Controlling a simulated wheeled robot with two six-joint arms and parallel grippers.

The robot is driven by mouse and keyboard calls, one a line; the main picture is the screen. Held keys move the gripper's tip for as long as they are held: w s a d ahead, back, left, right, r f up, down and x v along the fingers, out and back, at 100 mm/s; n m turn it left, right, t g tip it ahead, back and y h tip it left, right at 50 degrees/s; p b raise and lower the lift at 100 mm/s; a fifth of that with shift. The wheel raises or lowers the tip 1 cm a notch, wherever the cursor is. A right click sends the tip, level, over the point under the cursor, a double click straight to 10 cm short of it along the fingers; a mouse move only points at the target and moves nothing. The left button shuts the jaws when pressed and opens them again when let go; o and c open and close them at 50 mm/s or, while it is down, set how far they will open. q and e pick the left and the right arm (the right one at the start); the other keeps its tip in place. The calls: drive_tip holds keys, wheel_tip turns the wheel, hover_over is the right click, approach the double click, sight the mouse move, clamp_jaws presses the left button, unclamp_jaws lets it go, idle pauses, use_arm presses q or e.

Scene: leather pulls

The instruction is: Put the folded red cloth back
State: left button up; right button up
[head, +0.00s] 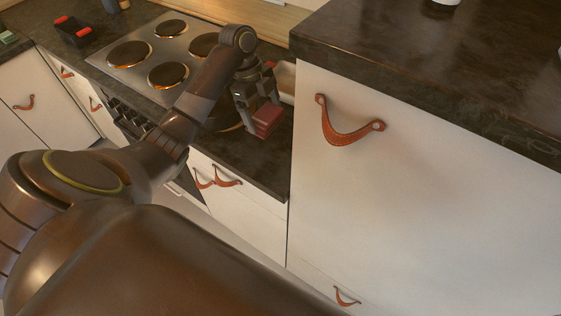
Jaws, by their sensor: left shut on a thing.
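The folded red cloth (267,122) is a small, thick red block shape at the end of my left arm. My left gripper (256,113) points down and is shut on it. The cloth is over the dark countertop (262,167), between the stove and the tall white cabinet. I cannot tell whether the cloth touches the counter. My arm hides part of the counter and stove behind it. My right gripper is not in view.
A stove with several round hotplates (129,53) lies left of the gripper. The tall white cabinet (430,190) with a leather pull (347,138) stands close on the right. A red and black object (73,30) sits on the far-left counter.

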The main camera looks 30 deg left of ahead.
use_arm(q)
drive_tip(key=shift+a+f+b, duration=0.25)
drive_tip(key=shift+f+b, duration=0.85)
drive_tip(key=shift+f, duration=0.15)
wheel_tip(320, 180, down, 3)
drive_tip(key=b, duration=0.3)
drive_tip(key=shift+f, duration=0.2)
drive_tip(key=shift+d+f+b, duration=0.1)
drive_tip(key=shift+f+b, duration=0.6)
drive_tip(key=shift+f, duration=0.05)
wheel_tip(320, 180, down, 3)
drive_tip(key=shift+r, duration=0.15)
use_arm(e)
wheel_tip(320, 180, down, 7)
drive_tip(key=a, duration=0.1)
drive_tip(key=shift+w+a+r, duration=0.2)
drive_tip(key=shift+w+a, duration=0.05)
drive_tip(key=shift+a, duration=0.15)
use_arm(q)
drive_tip(key=shift+f, duration=0.2)
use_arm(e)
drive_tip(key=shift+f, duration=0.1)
use_arm(q)
drive_tip(key=o, duration=0.5)
drive_tip(key=shift+o, duration=0.6)
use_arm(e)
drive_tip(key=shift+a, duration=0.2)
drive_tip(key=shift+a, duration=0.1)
